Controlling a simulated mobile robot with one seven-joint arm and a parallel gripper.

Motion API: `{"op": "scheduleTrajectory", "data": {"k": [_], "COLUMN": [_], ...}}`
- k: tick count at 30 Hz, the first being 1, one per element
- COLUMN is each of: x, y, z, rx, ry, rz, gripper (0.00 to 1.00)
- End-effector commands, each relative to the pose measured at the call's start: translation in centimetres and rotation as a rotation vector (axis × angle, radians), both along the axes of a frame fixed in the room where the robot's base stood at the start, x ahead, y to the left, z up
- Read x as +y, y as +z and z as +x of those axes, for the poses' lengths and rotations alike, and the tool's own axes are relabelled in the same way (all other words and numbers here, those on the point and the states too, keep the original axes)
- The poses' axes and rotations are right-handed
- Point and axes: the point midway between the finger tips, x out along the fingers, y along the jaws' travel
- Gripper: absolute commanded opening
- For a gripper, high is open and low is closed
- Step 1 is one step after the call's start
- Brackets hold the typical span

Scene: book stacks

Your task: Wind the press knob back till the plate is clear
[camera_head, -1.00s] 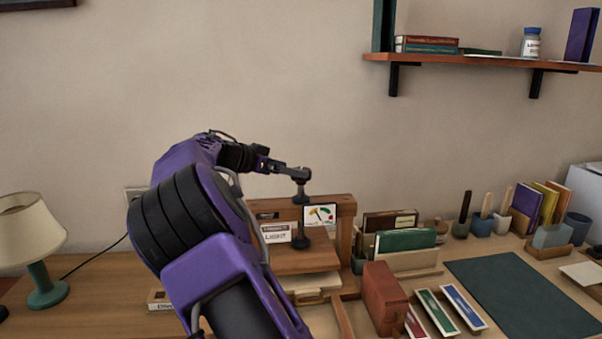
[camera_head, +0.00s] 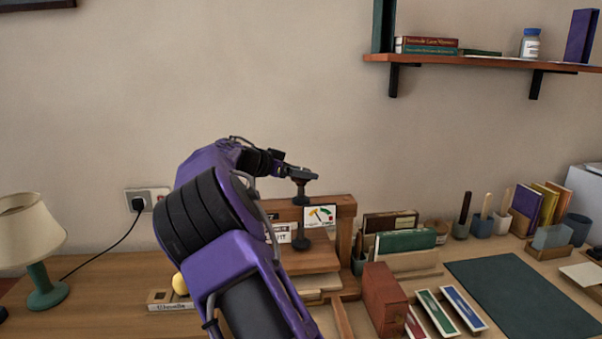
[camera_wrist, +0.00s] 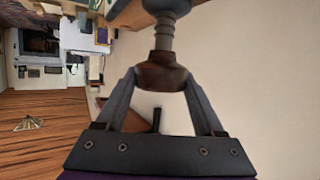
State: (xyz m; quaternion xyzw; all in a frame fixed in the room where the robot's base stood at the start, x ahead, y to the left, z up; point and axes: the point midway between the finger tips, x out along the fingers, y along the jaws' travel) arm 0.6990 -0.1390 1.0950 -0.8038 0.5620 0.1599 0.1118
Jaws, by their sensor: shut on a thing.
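The wooden press (camera_head: 345,212) stands on the desk. Its dark screw (camera_head: 301,192) runs down through the crossbeam to a dark foot (camera_head: 304,243) above the wooden plate (camera_head: 318,262). My gripper (camera_head: 303,173) is at the top of the screw, shut on the knob. In the wrist view, the brown knob (camera_wrist: 163,75) sits between the fingertips of my gripper (camera_wrist: 161,82), with the grey screw beyond it. A dial card (camera_head: 320,215) with coloured marks is on the crossbeam; its reading is too small to tell. My arm hides the press's left side. I cannot tell whether the plate touches what lies beneath.
A reddish-brown block (camera_head: 384,300) and several upright books (camera_head: 402,240) stand right of the press. A lamp (camera_head: 42,270) is at far left. A dark mat (camera_head: 520,295) lies clear at right. A shelf (camera_head: 480,60) hangs above.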

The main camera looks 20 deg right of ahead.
Motion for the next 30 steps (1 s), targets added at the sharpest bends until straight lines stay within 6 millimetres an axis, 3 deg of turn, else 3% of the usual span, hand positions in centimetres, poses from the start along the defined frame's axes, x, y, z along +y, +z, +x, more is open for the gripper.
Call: {"op": "scheduleTrajectory", "data": {"k": [1, 4, 5, 17, 30], "x": [0.00, 0.01, 0.00, 0.02, 0.02], "y": [0.00, 0.00, 0.00, -0.13, -0.15], "z": [-0.01, -0.01, -0.01, -0.12, -0.19], "rx": [0.000, 0.000, 0.000, 0.000, 0.001], "ry": [0.000, 0.000, 0.000, 0.088, 0.460], "rz": [0.000, 0.000, 0.000, 0.002, 0.004], "gripper": [0.34, 0.16, 0.14, 0.14, 0.14]}}
